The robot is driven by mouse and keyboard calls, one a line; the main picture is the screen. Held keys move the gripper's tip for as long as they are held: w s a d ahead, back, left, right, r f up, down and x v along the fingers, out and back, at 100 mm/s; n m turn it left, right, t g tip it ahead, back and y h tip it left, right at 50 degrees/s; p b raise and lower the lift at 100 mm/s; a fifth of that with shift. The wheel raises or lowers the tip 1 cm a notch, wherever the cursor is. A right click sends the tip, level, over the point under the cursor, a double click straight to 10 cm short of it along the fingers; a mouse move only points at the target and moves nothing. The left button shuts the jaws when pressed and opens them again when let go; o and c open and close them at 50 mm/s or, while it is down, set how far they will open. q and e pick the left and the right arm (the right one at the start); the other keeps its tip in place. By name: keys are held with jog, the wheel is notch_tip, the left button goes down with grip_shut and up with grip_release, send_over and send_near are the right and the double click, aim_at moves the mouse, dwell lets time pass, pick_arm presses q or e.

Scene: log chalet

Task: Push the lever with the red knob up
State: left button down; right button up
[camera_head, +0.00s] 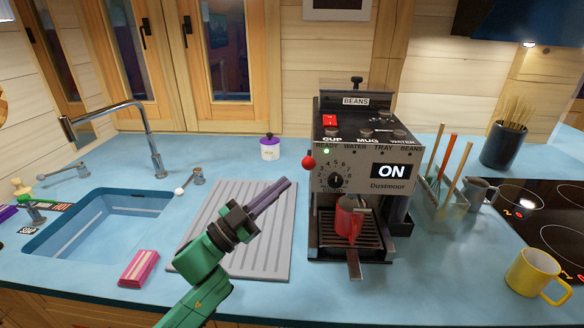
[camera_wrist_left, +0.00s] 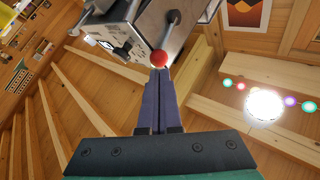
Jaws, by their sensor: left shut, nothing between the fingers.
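The red knob (camera_head: 308,162) sits at the left side of the coffee machine (camera_head: 362,180), about level with the green light. In the left wrist view the red knob (camera_wrist_left: 159,58) is at the end of a dark lever (camera_wrist_left: 167,36), just beyond my fingertips. My left gripper (camera_head: 288,182) is shut and empty, with its purple fingers pointing toward the knob from the lower left. In the left wrist view the fingers (camera_wrist_left: 157,72) lie together just under the knob; whether they touch it I cannot tell. My right gripper is not in view.
A red cup (camera_head: 348,217) stands on the machine's drip tray. A ribbed drainboard (camera_head: 262,250) lies under my left arm beside the sink (camera_head: 95,222). A pink sponge (camera_head: 139,268), a white lidded jar (camera_head: 270,149) and a yellow mug (camera_head: 537,272) stand on the blue counter.

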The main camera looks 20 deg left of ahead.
aim_at(304, 168)
pick_arm(q)
jog(key=p+x, duration=0.1)
jog(key=x, duration=0.3)
jog(key=shift+d, duration=0.2)
jog(key=shift+a, duration=0.1)
jog(key=shift+r+p, duration=0.2)
jog(key=shift+p, duration=0.1)
jog(key=shift+w+a+r+p, duration=0.1)
jog(key=shift+w+r+p, duration=0.1)
jog(key=shift+r+p, duration=0.45)
jog(key=shift+w+r+p, duration=0.25)
jog(key=shift+r+p, duration=0.1)
jog(key=shift+r, duration=0.6)
jog(key=shift+w+a+r+p, duration=0.1)
jog(key=shift+w+r+p, duration=0.1)
jog(key=shift+r+p, duration=0.45)
jog(key=shift+r, duration=0.15)
